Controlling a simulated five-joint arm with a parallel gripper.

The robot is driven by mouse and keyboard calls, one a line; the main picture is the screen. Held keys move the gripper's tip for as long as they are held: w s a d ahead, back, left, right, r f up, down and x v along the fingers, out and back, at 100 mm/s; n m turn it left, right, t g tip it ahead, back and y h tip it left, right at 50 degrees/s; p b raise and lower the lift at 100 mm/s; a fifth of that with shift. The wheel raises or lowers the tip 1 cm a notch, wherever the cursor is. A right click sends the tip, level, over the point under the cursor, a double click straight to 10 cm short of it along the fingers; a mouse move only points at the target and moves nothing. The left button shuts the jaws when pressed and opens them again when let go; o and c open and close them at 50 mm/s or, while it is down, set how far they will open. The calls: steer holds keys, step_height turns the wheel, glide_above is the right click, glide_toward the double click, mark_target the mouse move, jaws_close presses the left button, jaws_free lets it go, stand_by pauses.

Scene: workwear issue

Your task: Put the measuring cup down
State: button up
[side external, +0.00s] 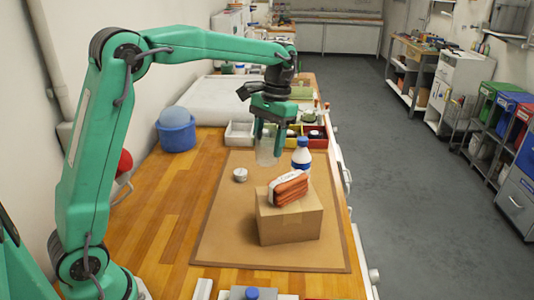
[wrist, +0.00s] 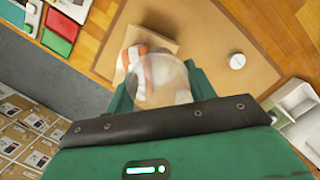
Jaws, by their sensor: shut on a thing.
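The measuring cup (side external: 267,152) is clear and see-through. My gripper (side external: 268,142) is shut on it, pointing down over the far part of the brown mat (side external: 215,225). The side view does not clearly show the gap between cup and mat. In the wrist view the cup (wrist: 163,78) sits between the two green fingers of my gripper (wrist: 162,90), and the mat (wrist: 215,35) shows beyond it. The cup's clear wall partly blurs what lies behind it.
A cardboard box (side external: 290,222) with an orange-and-white bundle (side external: 289,188) on top stands on the mat. A white bottle (side external: 301,158) with a blue cap stands near the cup. A small white disc (side external: 240,174) lies left. A blue bucket (side external: 177,131) is further left. The mat's near-left part is clear.

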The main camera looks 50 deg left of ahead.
steer(key=shift+s+d+r+m, duration=0.15)
steer(key=shift+d+r+m, duration=0.05)
steer(key=shift+d, duration=0.25)
steer(key=shift+s+d+r+m, duration=0.1)
steer(key=shift+d+r+m, duration=0.1)
steer(key=shift+d, duration=0.25)
steer(key=shift+f, duration=0.1)
steer(key=w+a+f+n, duration=0.4)
steer(key=a+f, duration=0.7)
steer(key=a, duration=0.1)
glide_toward(253, 202)
steer(key=shift+s+a, duration=0.1)
steer(key=shift+s, duration=0.25)
steer(key=shift+f, duration=0.15)
steer(key=shift+f, duration=1.75)
steer(key=shift+f, duration=0.15)
